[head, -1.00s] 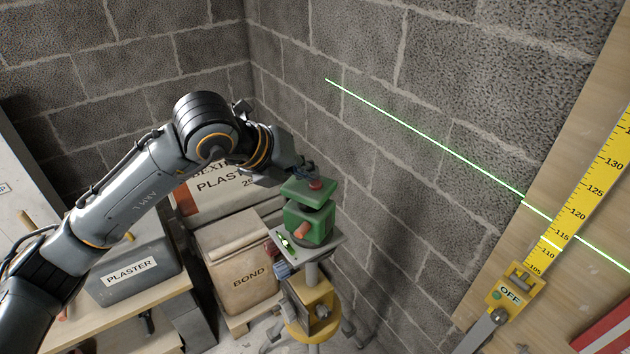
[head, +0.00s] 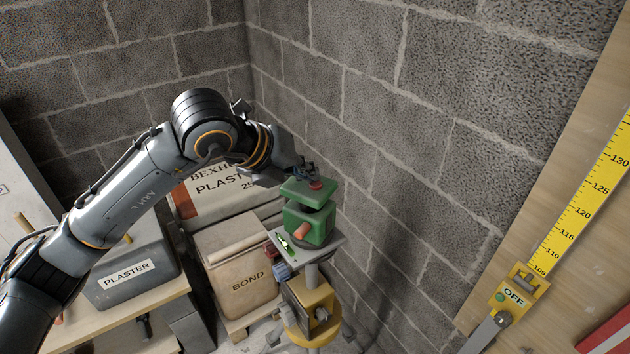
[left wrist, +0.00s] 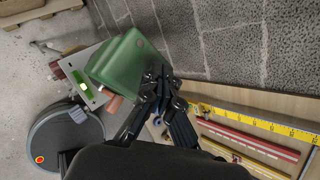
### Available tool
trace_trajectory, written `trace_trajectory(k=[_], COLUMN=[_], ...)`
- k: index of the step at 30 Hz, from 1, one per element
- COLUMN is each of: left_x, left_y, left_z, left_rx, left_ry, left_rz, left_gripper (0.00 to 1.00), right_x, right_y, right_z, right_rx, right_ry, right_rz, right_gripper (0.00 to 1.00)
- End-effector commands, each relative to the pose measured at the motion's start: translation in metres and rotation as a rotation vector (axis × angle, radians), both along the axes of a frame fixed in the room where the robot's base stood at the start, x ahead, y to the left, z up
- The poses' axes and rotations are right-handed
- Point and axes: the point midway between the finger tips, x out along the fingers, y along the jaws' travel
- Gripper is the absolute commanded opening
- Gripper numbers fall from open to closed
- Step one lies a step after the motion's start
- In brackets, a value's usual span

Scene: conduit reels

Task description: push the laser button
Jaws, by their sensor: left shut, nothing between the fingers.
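The green laser level (head: 308,222) stands on a grey plate (head: 328,248) on top of a yellow-hubbed tripod. Its red button (head: 316,185) is on the top face. My left gripper (head: 307,171) is shut and empty, with its fingertips at the top of the laser, right by the button. I cannot tell whether they touch it. In the left wrist view, the shut fingertips (left wrist: 164,80) overlap the edge of the green laser (left wrist: 118,62) and hide the button. No green line shows on the wall. My right gripper is not in view.
A block wall (head: 420,140) stands close behind and to the right of the laser. A yellow scale (head: 575,220) with an OFF tag is on the board at right.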

Motion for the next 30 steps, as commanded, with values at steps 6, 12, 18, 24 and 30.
trace_trajectory(k=[6, 12, 18, 24, 30], left_x=[0.000, 0.000, 0.001, 0.001, 0.001], left_y=[0.000, 0.000, 0.000, 0.000, 0.000], left_z=[0.003, 0.007, 0.025, 0.045, 0.062], left_rx=[0.000, -0.001, -0.001, -0.002, -0.001], left_ry=[0.001, -0.002, -0.004, -0.003, -0.002], left_rz=[0.001, 0.001, 0.001, 0.001, 0.001], left_gripper=[0.00, 0.00, 0.00, 0.00, 0.00], right_x=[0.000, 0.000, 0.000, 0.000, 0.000], right_y=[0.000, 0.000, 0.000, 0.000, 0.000], right_z=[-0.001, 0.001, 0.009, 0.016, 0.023], right_rx=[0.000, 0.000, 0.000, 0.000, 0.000], right_ry=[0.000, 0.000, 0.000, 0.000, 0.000], right_rz=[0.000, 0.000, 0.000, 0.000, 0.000], right_gripper=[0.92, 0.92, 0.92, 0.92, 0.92])
